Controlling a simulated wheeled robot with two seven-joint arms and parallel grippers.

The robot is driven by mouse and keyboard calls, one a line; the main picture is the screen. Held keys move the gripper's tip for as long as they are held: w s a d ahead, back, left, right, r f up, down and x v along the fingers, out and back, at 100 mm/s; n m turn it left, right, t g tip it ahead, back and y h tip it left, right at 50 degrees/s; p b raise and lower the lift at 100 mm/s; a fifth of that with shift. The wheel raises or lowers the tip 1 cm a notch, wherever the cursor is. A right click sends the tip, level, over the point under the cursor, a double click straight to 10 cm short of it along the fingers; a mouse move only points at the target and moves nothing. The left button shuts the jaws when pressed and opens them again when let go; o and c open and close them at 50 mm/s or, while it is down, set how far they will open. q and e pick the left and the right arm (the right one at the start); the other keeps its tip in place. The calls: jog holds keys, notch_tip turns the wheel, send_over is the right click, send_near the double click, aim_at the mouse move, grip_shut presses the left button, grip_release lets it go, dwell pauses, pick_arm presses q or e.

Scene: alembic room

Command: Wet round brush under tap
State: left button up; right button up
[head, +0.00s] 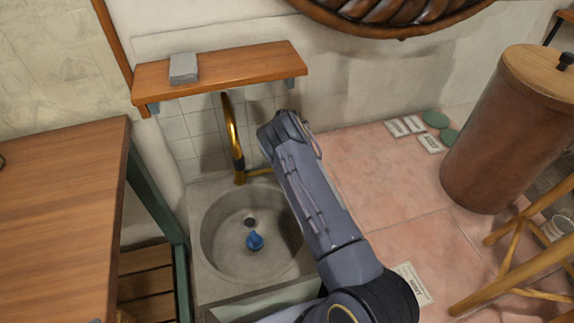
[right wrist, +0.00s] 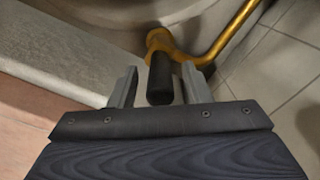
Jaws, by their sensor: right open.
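The stone sink (head: 211,255) has a round basin. A small blue object (head: 255,241), perhaps the round brush, is in the basin near the drain; its bristles cannot be made out. A brass tap (head: 232,130) with a dark upper part rises behind the basin. In the right wrist view, a brass lever (right wrist: 240,32) ends in a black grip (right wrist: 160,78). My right gripper (right wrist: 158,90) is open, with one finger on each side of the black grip and gaps showing. In the head view my right arm hides its fingers. My left gripper is out of view.
A wooden shelf (head: 225,72) with a grey block (head: 183,68) hangs above the sink. A wooden table (head: 55,220) stands at left.

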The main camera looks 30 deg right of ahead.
grip_shut()
jog(key=shift+s, duration=0.1)
dwell(0.3)
jog(key=shift+s+a+t+h+b, duration=0.15)
jog(key=shift+s+t+b, duration=0.2)
jog(key=shift+t, duration=0.3)
jog(key=shift+s+t+h+b, duration=0.15)
jog(key=shift+s+t+b, duration=0.2)
jog(key=shift+t, duration=0.3)
grip_release()
jog(key=v, duration=0.7)
jog(key=shift+r+p, duration=0.3)
jog(key=shift+r, duration=0.05)
